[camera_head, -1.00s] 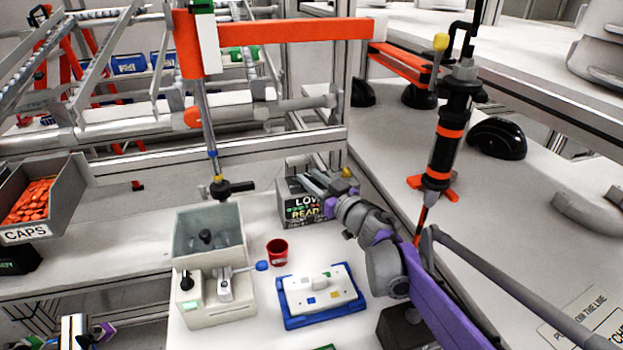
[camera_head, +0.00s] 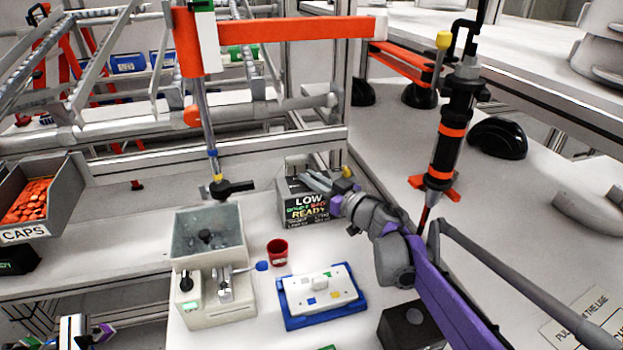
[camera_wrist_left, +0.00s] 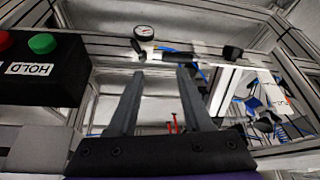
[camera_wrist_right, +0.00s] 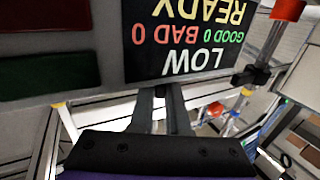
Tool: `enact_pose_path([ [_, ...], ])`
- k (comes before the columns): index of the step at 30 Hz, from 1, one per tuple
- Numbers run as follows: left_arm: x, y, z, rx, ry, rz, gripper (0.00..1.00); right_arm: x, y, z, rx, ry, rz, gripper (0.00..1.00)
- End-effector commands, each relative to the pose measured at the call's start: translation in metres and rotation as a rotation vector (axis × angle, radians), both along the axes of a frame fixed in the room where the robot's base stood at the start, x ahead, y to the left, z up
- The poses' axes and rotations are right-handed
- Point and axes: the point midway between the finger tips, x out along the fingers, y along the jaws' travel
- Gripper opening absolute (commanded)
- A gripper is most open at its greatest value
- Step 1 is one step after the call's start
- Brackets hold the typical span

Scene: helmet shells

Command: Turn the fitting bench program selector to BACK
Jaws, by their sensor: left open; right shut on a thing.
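The fitting bench display box (camera_head: 304,212) stands at the back of the white bench, its screen reading LOW, GOOD 0 BAD 0 and READY. It shows upside down and close in the right wrist view (camera_wrist_right: 185,40). My right gripper (camera_head: 318,181) is at the top of this box, its fingers (camera_wrist_right: 160,95) close together and shut on a part there, seemingly the program selector. The fingers and box hide that part, so its pointing direction cannot be told. My left gripper (camera_wrist_left: 158,72) is open and empty, away from the box, at the lower left of the head view (camera_head: 75,335).
A blue tray with a white plate (camera_head: 345,310), a red cup (camera_head: 277,252) and a grey fixture (camera_head: 215,310) stand in front of the display box. A CAPS bin (camera_head: 65,205) is far left.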

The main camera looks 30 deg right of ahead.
Motion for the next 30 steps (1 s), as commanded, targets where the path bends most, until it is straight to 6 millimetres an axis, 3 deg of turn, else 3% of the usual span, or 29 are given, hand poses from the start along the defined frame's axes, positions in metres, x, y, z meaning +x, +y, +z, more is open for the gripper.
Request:
enact_pose_path([
  [1, 0.0, 0.0, 0.0, 0.0, 0.0, 0.0, 0.5, 0.001, 0.0, 0.001, 0.002, -0.001, -0.001, 0.0],
  [2, 0.0, 0.0, 0.0, 0.0, 0.0, 0.0, 0.5, 0.001, 0.0, 0.001, 0.002, -0.001, -0.001, 0.15],
  [7, 0.0, 0.0, 0.0, 0.0, 0.0, 0.0, 0.5, 0.0, 0.0, 0.001, 0.001, -0.002, -0.001, 0.44],
  [17, 0.0, 0.0, 0.0, 0.0, 0.0, 0.0, 0.5, 0.0, 0.0, 0.001, 0.001, -0.002, -0.008, 0.44],
  [24, 0.0, 0.0, 0.003, 0.0, -0.001, 0.0, 0.5, -0.002, 0.002, 0.001, 0.002, 0.0, -0.121, 0.44],
  [30, 0.0, 0.0, 0.002, 0.0, -0.001, 0.0, 0.5, -0.045, -0.006, 0.0, 0.0, 0.0, -0.126, 0.44],
])
